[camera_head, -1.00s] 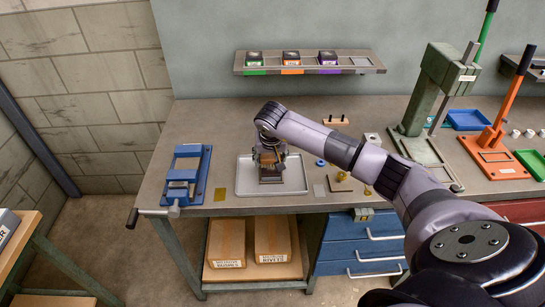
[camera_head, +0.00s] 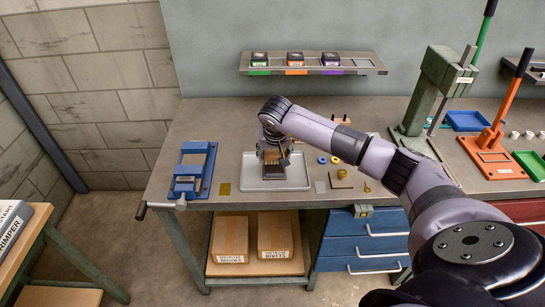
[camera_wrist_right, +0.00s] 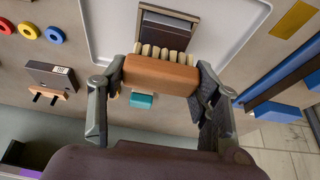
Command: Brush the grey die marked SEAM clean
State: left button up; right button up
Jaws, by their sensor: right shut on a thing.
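My right gripper (camera_wrist_right: 160,88) is shut on an orange-brown brush (camera_wrist_right: 161,75) with pale bristles (camera_wrist_right: 165,52). In the head view this gripper (camera_head: 273,150) is over the grey tray (camera_head: 302,180). A dark grey and brown block (camera_wrist_right: 168,28), likely the die, sits in the tray. In the head view the gripper and brush partly cover it (camera_head: 274,174). No SEAM marking is readable. The bristle tips point at the block's near edge; I cannot tell whether they touch it. My left gripper is not in view.
A blue vise-like fixture (camera_head: 193,170) stands left of the tray. Blue and yellow rings (camera_head: 335,160) and small parts lie to its right. A wall shelf (camera_head: 312,70) holds three labelled blocks. Green (camera_head: 425,110) and orange (camera_head: 490,150) presses stand at right.

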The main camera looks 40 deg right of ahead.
notch_tip(320, 180, up, 2)
jog(key=shift+w+d+p, duration=0.1)
jog(key=shift+p, duration=0.3)
jog(key=shift+r, duration=0.45)
jog(key=shift+r+p, duration=0.65)
jog(key=shift+r, duration=0.35)
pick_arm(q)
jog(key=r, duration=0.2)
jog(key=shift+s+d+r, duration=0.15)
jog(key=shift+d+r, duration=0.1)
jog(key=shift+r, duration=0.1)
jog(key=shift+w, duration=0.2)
